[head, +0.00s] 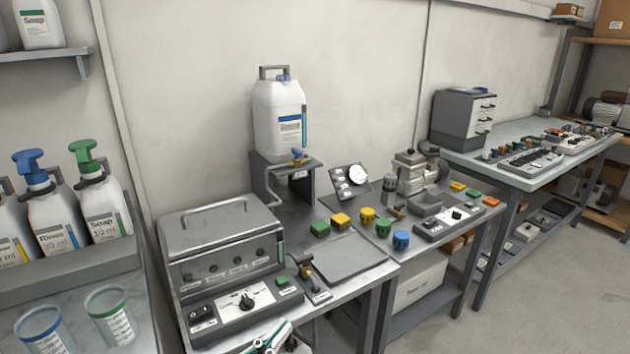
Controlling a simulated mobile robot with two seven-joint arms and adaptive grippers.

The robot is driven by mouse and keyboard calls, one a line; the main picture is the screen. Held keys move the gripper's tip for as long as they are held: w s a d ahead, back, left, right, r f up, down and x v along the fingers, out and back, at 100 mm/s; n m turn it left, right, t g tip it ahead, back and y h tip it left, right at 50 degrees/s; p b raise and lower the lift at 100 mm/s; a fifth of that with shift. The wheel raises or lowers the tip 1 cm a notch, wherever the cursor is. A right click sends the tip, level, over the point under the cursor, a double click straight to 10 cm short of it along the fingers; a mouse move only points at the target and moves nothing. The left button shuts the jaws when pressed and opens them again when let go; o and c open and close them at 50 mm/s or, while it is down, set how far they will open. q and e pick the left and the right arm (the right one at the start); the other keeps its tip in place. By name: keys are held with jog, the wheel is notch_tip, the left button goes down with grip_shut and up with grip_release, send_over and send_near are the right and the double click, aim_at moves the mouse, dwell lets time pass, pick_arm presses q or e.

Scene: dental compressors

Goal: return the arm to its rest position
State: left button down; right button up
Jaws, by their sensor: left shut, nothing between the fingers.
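My left gripper (268,340) shows only in part at the bottom edge of the head view, low in front of the near workbench. Its white and green parts are seen, with dark parts beside them. It is shut and holds nothing. The rest of my left arm is outside the picture. My right gripper is not in view.
Behind the gripper stands a bench with a grey lidded machine (221,240), a control panel (246,304) and a flat grey plate (348,256). Measuring cups (111,311) and pump bottles (104,205) stand at left. Open floor (540,300) lies at right.

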pick_arm(q)
jog(key=s+a+f+n+g+y, duration=0.1)
jog(key=s+a+f+g+y, duration=0.1)
jog(key=f, duration=0.8)
jog(key=s+a+f+n+g+y, duration=0.2)
jog(key=s+a+f+y, duration=0.3)
jog(key=s+a+f, duration=0.2)
jog(key=s+a+f+n+g+y, duration=0.2)
jog(key=s+a+f+y, duration=0.1)
jog(key=f, duration=0.9)
jog(key=shift+s+a+f+y, duration=0.3)
jog(key=shift+s+a, duration=0.5)
jog(key=shift+s, duration=0.4)
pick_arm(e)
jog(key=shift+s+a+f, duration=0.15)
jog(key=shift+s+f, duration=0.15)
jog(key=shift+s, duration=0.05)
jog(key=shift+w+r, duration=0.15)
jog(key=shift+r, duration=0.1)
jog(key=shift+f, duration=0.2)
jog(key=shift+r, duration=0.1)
